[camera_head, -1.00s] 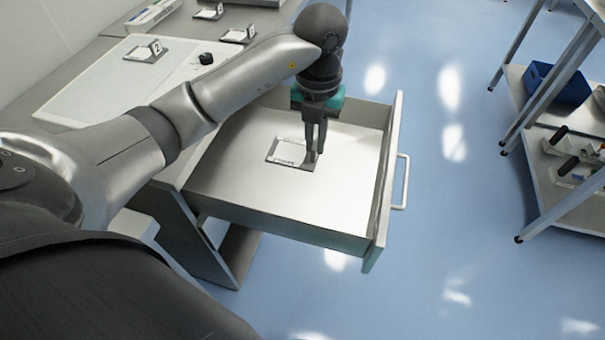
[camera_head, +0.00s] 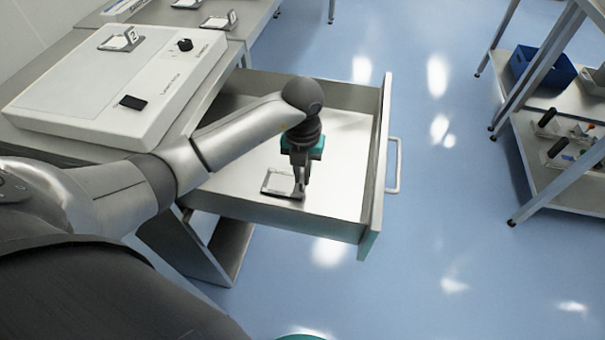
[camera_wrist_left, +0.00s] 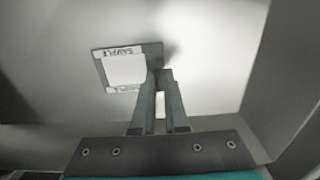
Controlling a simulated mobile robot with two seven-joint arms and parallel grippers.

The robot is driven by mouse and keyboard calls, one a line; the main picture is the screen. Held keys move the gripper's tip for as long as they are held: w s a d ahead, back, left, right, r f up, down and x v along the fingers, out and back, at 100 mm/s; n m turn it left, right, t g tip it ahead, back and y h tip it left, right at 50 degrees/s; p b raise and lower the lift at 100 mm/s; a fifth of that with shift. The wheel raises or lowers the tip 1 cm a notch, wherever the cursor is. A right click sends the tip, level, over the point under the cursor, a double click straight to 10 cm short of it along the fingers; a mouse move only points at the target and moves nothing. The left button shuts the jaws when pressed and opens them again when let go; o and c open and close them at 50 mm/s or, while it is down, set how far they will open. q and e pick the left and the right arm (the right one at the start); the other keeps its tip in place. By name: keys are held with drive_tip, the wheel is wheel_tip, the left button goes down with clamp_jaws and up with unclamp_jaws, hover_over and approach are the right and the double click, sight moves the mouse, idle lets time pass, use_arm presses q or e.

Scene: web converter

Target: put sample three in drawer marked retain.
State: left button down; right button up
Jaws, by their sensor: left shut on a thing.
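My left gripper (camera_head: 299,190) points down inside the open drawer (camera_head: 340,145), its fingers shut on the edge of a flat sample plate (camera_head: 277,184). The plate is grey with a white square and lies level at or just above the drawer floor; I cannot tell if it touches. In the left wrist view the plate (camera_wrist_left: 125,70) is left of the fingertips (camera_wrist_left: 160,75), and the word SAMPLE shows on its border. Its number is hidden. The drawer's marking cannot be read. My right gripper's fingers are not in view.
A white instrument (camera_head: 120,85) with a black knob stands on the bench left of the drawer. A plate tagged 2 (camera_head: 121,40) lies on top of it. Another plate (camera_head: 219,22) lies behind. A shelf cart with a blue bin (camera_head: 540,72) stands right. The floor between is clear.

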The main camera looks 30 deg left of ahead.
use_arm(q)
drive_tip(key=shift+r, duration=0.1)
drive_tip(key=c, duration=0.9)
unclamp_jaws()
drive_tip(key=shift+c, duration=0.2)
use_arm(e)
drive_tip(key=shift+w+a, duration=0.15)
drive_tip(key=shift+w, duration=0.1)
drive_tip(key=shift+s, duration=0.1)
use_arm(q)
drive_tip(key=shift+r, duration=0.2)
wheel_tip(320, 180, up, 12)
drive_tip(key=p, duration=0.3)
drive_tip(key=shift+f, duration=0.15)
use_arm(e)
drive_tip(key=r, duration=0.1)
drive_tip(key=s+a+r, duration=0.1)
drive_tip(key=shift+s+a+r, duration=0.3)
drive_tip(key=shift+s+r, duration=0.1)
